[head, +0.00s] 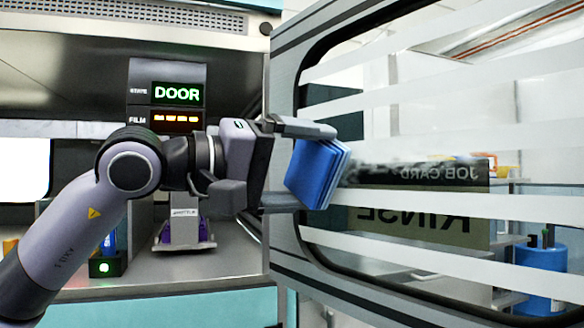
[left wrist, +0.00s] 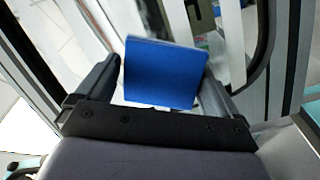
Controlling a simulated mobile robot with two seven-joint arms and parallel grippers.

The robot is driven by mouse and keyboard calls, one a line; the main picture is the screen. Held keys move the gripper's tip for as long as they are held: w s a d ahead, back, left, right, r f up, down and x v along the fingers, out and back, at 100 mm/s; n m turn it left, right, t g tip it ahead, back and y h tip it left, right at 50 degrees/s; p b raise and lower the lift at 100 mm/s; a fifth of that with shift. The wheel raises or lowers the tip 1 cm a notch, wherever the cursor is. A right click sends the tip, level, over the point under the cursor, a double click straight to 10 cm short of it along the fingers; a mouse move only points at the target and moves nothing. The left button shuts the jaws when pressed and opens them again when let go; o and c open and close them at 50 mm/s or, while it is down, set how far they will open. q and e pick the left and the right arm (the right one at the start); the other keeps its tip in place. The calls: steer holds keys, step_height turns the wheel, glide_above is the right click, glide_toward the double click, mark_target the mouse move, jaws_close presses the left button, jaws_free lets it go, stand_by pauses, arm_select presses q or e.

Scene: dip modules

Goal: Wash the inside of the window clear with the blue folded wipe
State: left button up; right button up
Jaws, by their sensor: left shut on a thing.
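My left gripper (head: 300,165) is shut on the blue folded wipe (head: 317,172). The wipe is held at the left part of the window (head: 430,265), near its frame; I cannot tell for certain whether it touches the pane. The window is a pane with white horizontal stripes in a grey frame. My right gripper does not show.
A display (head: 178,94) reading DOOR and FILM stands behind my left arm. A card with mirrored words RINSE and JOB CARD (head: 425,222) shows through the pane, with a blue container (head: 541,272) beyond. A bench (head: 225,265) holds a small stand (head: 184,230) and a green-lit box (head: 104,267).

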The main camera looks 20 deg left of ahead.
arm_select(q)
steer(key=shift+p+x, duration=0.4)
steer(key=shift+x, duration=0.5)
stand_by(0.6)
